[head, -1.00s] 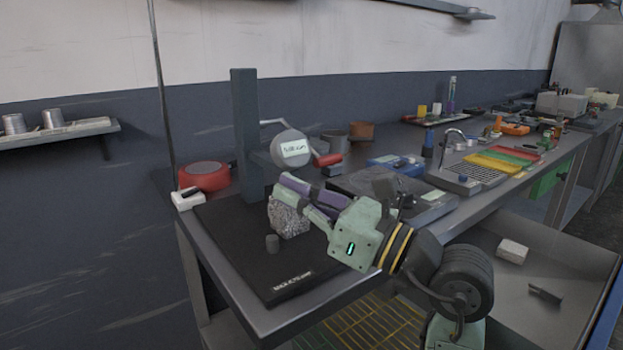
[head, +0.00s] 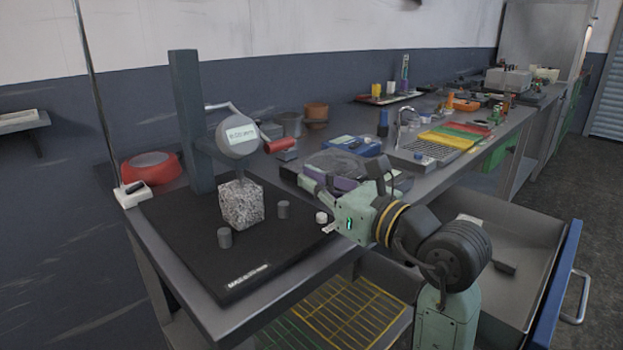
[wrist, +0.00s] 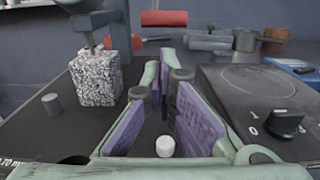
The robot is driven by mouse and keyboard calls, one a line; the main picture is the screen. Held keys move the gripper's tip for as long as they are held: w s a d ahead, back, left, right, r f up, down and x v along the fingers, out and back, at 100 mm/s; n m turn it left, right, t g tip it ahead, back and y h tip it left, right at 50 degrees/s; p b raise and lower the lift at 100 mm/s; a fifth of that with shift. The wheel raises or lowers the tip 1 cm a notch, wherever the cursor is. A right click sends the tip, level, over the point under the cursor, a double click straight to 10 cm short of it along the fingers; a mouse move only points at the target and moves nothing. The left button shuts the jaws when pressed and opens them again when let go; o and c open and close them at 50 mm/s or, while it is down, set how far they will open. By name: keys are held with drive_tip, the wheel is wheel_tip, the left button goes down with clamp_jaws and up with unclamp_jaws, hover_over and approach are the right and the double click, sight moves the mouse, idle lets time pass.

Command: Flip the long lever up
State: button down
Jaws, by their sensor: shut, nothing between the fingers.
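The gauge (head: 237,134) on the dark upright column (head: 189,120) has a thin silver arm (head: 222,106) at its upper left and a red handle (head: 279,145) low at its right. I take this to be the long lever, though its link behind the gauge is hidden. The red handle shows at the top of the wrist view (wrist: 163,18), ahead of and above my fingers. My gripper (head: 308,178) is shut and empty, right of and below the handle, apart from it. Its purple-padded fingers also fill the middle of the wrist view (wrist: 162,80).
A small white cylinder (head: 321,217) is below my gripper. A hot plate (wrist: 255,85) with a knob lies close right of my fingers. An open drawer (head: 500,240) is at right.

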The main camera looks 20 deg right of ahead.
drive_tip(key=p+x, duration=0.1)
drive_tip(key=x, duration=0.6)
drive_tip(key=shift+w, duration=0.2)
